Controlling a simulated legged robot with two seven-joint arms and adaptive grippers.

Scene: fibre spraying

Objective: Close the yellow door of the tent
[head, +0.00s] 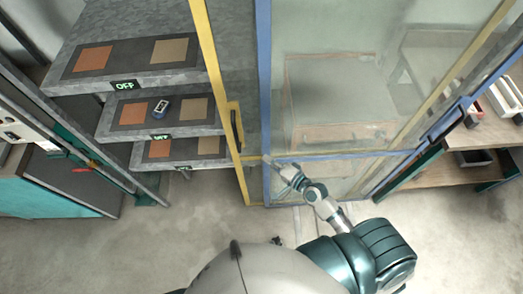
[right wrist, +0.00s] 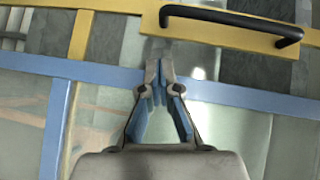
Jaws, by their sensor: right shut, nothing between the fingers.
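The yellow door (head: 204,45) of the tent has an upright yellow edge bar with a black handle (head: 235,130). This bar stands a little left of the blue frame post (head: 264,90), and the panel's yellow lower bar passes along the blue frame. My right gripper (head: 267,161) is by the lower left corner of the blue frame, below and right of the handle. In the right wrist view the right gripper (right wrist: 159,62) is shut and empty, its tips close to the yellow bar (right wrist: 210,30); contact cannot be told. The black handle also shows there (right wrist: 232,22). My left gripper is out of view.
Grey shelves (head: 200,75) with orange and tan pads and OFF signs stand left of the door. A small device (head: 160,108) lies on the middle shelf. A wooden bench (head: 480,135) with bins is at the right. Concrete floor (head: 180,230) is clear in front.

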